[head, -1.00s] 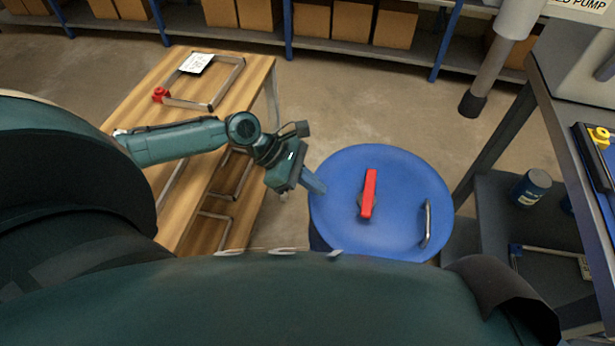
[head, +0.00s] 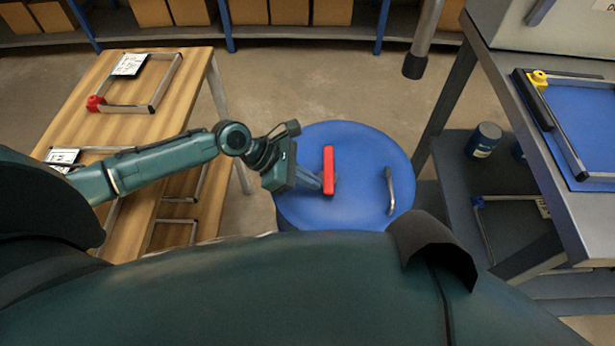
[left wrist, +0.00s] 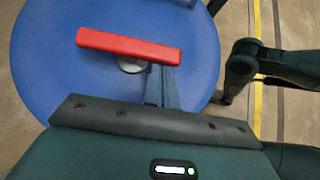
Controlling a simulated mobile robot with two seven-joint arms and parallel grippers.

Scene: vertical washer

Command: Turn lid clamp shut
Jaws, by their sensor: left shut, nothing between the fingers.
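The blue round lid (head: 362,170) fills the middle of the head view, and it also shows in the left wrist view (left wrist: 45,75). A red bar-shaped clamp handle (head: 328,170) lies across its middle, on a round metal hub seen in the left wrist view (left wrist: 130,64). A metal grab handle (head: 390,190) stands on the lid's right side. My left gripper (head: 318,183) is shut and empty, its fingertips close beside the red handle (left wrist: 130,46). I cannot tell whether they touch it. My right gripper is not in view.
A wooden table (head: 190,70) with metal frames stands at left. A dark workbench (head: 500,80) with a blue mat (head: 580,120) stands at right, a blue can (head: 484,140) on its lower shelf. Bare floor (head: 300,85) lies behind the lid.

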